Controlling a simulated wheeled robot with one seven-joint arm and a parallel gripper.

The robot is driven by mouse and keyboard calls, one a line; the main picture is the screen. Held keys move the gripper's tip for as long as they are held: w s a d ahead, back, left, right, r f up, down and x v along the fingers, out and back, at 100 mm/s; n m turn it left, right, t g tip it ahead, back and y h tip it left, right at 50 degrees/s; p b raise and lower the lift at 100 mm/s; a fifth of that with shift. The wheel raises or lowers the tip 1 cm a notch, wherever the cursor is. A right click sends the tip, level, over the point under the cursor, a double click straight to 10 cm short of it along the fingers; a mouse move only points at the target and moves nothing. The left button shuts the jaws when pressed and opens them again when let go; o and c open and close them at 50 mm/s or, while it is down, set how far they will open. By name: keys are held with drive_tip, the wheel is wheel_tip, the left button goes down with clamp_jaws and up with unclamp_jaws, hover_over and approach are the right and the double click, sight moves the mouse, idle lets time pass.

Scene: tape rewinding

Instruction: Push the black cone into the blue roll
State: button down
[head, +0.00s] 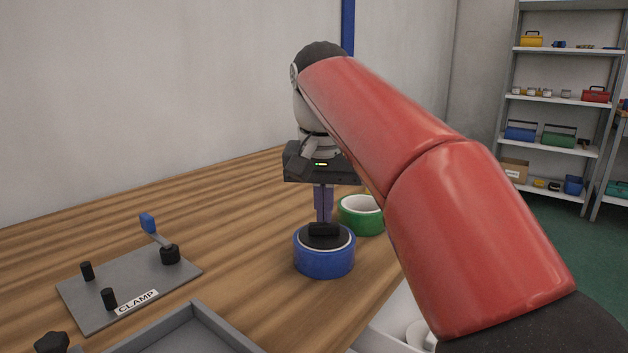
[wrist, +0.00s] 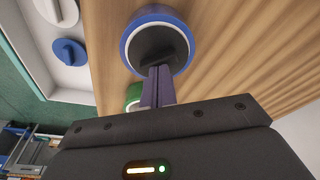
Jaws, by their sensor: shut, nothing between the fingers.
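The blue roll (head: 324,261) lies flat on the wooden table in the head view, and it shows at the top of the wrist view (wrist: 186,42). The black cone (head: 311,242) sits in the roll's opening, with a dark knob on top; the wrist view also shows it (wrist: 158,46) inside the pale inner ring. My gripper (head: 324,220) points down over the roll, its purple fingers together and empty. The fingertips (wrist: 158,72) are at the cone's top; I cannot tell whether they touch it. How deep the cone sits is hidden.
A green roll (head: 362,217) lies just behind and right of the blue roll. A grey clamp plate (head: 125,283) with pegs and a blue-handled lever is at the left. A grey tray (head: 193,321) is at the front. A white bin (head: 384,337) is at the table's right edge.

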drive_tip(key=shift+r+p, duration=2.75)
wheel_tip(320, 180, up, 2)
drive_tip(key=shift+r, duration=0.2)
